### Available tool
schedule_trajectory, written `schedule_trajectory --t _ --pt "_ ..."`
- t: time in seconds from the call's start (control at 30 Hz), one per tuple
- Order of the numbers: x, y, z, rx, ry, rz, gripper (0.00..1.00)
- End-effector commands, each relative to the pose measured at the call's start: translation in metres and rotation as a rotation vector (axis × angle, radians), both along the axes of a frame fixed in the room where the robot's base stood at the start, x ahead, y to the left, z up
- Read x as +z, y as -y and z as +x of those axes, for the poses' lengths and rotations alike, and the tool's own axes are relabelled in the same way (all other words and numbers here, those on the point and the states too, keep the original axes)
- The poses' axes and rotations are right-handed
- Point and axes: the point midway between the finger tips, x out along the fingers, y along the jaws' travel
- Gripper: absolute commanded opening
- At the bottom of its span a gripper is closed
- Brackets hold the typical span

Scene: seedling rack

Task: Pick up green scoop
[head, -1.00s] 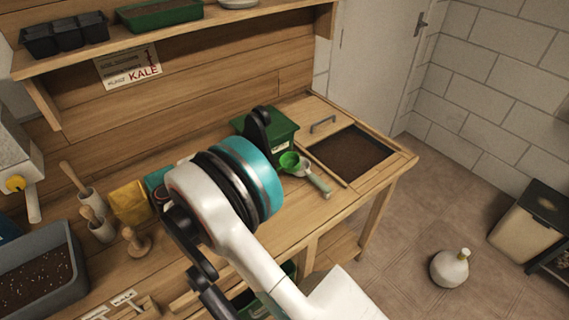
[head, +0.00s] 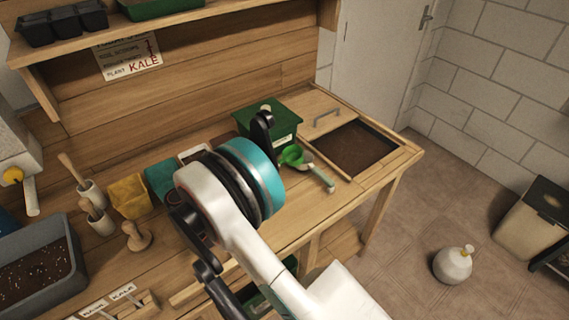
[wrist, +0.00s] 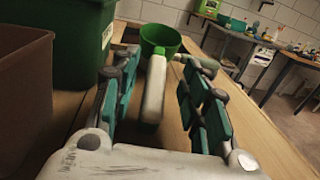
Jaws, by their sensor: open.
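The green scoop (head: 291,155) lies on the wooden bench, in front of the dark green box. In the wrist view the scoop's green bowl (wrist: 160,39) is just past my fingertips. My gripper (wrist: 160,85) is open, with its teal-padded fingers apart. In the head view my wrist hides most of the gripper.
The dark green box (head: 268,122) stands close beside the scoop, to the left in the wrist view. A brown container (wrist: 22,95) is nearer on that side. A soil-filled recess (head: 352,148) is to the scoop's right. Wooden tools and a yellow pot (head: 129,195) stand left.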

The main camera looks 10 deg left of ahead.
Motion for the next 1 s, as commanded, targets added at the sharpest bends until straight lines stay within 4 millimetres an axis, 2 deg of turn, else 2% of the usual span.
schedule_trajectory --t 0.3,0.57,0.6,0.77,1.0 --pt "-0.002 0.029 0.031 -0.002 0.000 0.000 0.42" --pt "0.000 0.033 0.034 0.000 0.000 0.000 0.42" --pt "0.000 0.033 0.034 0.000 0.000 0.000 0.37" --pt "0.000 0.033 0.034 0.000 0.000 0.000 0.01" --pt "0.000 0.033 0.034 0.000 0.000 0.000 0.00"
